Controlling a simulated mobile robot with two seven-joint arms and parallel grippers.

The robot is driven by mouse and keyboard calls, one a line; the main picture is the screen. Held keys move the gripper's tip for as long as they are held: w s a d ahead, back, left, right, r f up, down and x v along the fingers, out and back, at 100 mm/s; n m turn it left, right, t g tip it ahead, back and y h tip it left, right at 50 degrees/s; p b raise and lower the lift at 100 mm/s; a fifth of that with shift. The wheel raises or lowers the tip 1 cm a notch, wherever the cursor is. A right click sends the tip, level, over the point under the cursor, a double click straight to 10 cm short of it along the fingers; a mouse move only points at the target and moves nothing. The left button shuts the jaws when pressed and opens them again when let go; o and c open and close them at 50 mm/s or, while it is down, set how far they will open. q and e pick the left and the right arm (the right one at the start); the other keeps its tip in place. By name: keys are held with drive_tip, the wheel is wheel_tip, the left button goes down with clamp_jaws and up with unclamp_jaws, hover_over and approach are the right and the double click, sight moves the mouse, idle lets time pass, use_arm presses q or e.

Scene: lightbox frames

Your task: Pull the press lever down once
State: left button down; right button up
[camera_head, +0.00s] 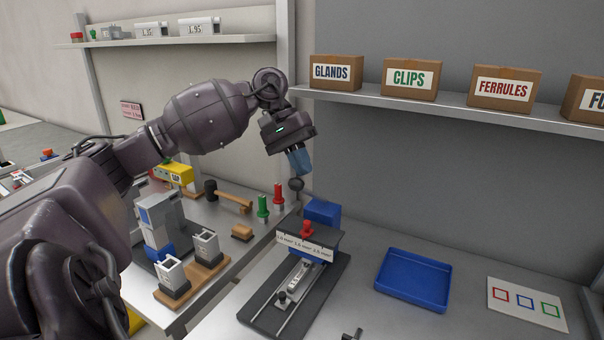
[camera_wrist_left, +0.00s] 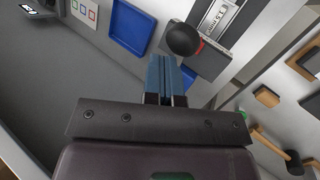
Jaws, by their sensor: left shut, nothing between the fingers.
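The press (camera_head: 300,270) stands on a dark base on the bench, with a printed size label across its top and a red knob (camera_head: 306,228). The black ball (camera_head: 296,184) of its lever stands up behind the label, in front of the wall. The ball also shows in the left wrist view (camera_wrist_left: 184,38), just past my fingertips. My left gripper (camera_head: 302,170) is shut and empty, its blue fingers pointing down just above the ball. In the left wrist view the fingers (camera_wrist_left: 169,62) lie together, and a small gap to the ball seems to show. My right gripper is not in view.
A blue tray (camera_head: 413,280) and a card with coloured squares (camera_head: 527,303) lie to the right. A shelf with labelled boxes (camera_head: 409,79) runs above. A mallet (camera_head: 228,197), green and red tools and a grey device (camera_head: 160,225) stand on the left bench.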

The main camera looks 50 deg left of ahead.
use_arm(q)
drive_tip(key=shift+w+a+r, duration=0.1)
drive_tip(key=shift+w+r, duration=0.15)
drive_tip(key=shift+w, duration=0.1)
drive_tip(key=shift+w+a+r+b, duration=0.15)
drive_tip(key=shift+w+r+b, duration=0.2)
drive_tip(key=shift+r+b, duration=0.1)
drive_tip(key=shift+w+r, duration=0.15)
drive_tip(key=shift+r, duration=0.05)
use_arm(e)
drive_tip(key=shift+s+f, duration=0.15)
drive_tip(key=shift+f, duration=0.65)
use_arm(q)
drive_tip(key=shift+r, duration=0.1)
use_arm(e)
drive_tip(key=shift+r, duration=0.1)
use_arm(q)
drive_tip(key=shift+w+a, duration=0.1)
drive_tip(key=shift+w, duration=0.05)
drive_tip(key=w+r+b, duration=0.1)
drive_tip(key=w+a+r+b, duration=0.1)
drive_tip(key=w+r, duration=0.1)
drive_tip(key=shift+r, duration=0.3)
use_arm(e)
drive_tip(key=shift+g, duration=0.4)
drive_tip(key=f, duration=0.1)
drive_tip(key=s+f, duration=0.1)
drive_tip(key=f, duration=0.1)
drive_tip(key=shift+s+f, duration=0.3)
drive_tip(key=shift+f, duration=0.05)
